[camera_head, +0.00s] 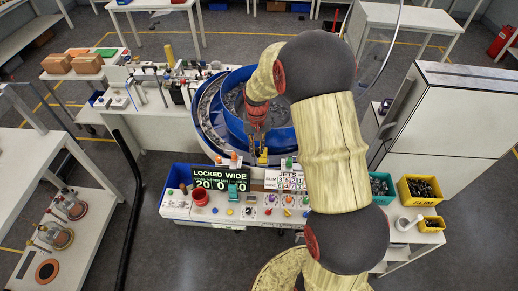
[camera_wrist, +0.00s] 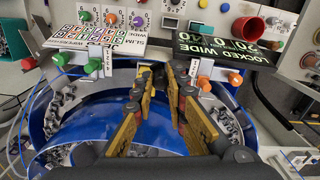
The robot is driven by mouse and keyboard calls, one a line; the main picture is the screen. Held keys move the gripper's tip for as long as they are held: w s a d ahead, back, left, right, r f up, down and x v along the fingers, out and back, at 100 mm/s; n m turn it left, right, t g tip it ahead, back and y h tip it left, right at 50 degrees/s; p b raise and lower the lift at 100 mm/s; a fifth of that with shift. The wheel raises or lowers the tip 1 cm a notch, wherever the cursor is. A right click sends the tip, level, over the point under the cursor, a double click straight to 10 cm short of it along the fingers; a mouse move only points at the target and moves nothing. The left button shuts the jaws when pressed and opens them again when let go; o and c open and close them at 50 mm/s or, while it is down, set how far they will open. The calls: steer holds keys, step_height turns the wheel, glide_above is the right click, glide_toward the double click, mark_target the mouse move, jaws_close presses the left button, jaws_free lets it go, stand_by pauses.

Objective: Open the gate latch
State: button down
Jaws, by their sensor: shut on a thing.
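The gate latch is a small yellow piece (camera_head: 263,157) at the front rim of the blue bowl feeder, just behind the display panel. My gripper (camera_head: 258,138) reaches down over the bowl's front to this piece. In the wrist view my gripper (camera_wrist: 163,75) has its brass-coloured fingers close together at their tips, shut on the latch, which the fingers mostly hide. The blue bowl (camera_head: 238,130) lies under and behind the fingers. The display (camera_head: 221,178) in front reads "LOCKED WIDE" with numbers below.
A control panel with a red cup-like knob (camera_head: 200,196) and several coloured knobs stands in front of the bowl. Green (camera_head: 382,188) and yellow bins (camera_head: 419,190) stand at right, near a white cabinet (camera_head: 450,120).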

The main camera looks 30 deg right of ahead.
steer(key=shift+w+a+m+b, duration=0.1)
steer(key=shift+a+m+b, duration=0.2)
steer(key=shift+m, duration=0.7)
steer(key=shift+w+a+m+b, duration=0.1)
steer(key=shift+a+m+b, duration=0.2)
steer(key=shift+m, duration=0.7)
steer(key=shift+w+a+m+b, duration=0.15)
steer(key=shift+a+m, duration=0.25)
steer(key=shift+m, duration=0.6)
steer(key=c, duration=1.8)
jaws_free()
steer(key=shift+s, duration=0.1)
steer(key=shift+o, duration=0.2)
steer(key=shift+r, duration=0.1)
step_height(320, 180, up, 12)
